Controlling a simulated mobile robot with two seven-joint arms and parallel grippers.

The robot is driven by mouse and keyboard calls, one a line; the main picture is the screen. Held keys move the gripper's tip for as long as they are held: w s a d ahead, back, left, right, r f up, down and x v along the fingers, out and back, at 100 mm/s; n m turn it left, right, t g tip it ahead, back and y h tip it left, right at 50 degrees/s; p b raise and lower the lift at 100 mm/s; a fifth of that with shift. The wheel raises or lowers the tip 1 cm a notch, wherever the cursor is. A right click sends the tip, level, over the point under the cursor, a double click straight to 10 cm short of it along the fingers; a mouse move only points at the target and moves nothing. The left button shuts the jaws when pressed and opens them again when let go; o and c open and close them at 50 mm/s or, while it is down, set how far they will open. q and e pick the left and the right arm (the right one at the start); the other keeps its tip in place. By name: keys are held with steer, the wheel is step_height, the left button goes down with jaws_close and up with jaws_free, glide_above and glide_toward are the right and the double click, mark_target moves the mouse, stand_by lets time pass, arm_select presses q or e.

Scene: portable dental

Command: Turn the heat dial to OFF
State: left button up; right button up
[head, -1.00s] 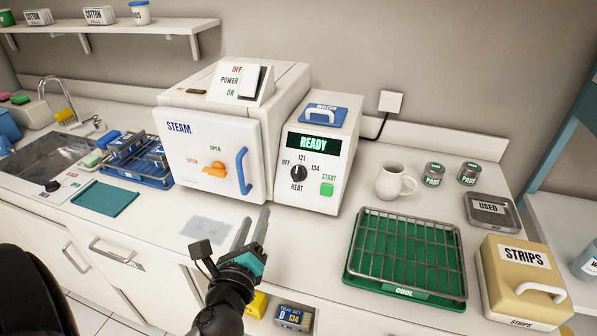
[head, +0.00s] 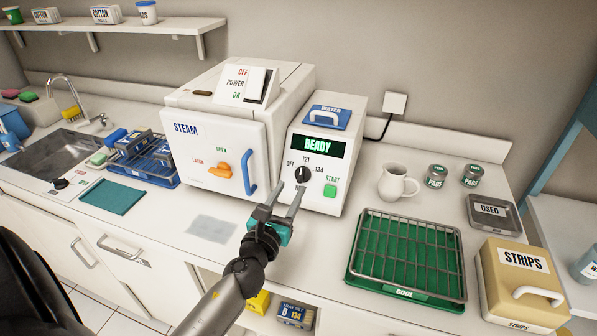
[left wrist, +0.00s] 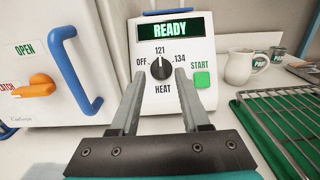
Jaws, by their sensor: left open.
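The heat dial (head: 302,174) is a round black knob on the white control panel, with OFF at its left, 121 at the top and 134 at its right. In the left wrist view the dial (left wrist: 160,69) has its white mark pointing up at 121. My left gripper (head: 285,197) is open and empty in front of the panel, just below the dial. In the left wrist view its two fingers (left wrist: 158,80) stand on either side of the dial's lower part, apart from it as far as I can tell. My right gripper is not in view.
The green START button (head: 330,191) is right of the dial, and a READY screen (head: 317,145) is above it. The steam door's blue handle (head: 249,173) is close on the left. A green tray with a rack (head: 352,272) and a mug (head: 397,184) stand to the right.

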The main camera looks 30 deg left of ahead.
mark_target(301, 170)
arm_select(q)
steer(key=shift+x, duration=3.45)
steer(key=shift+c, duration=0.2)
jaws_close()
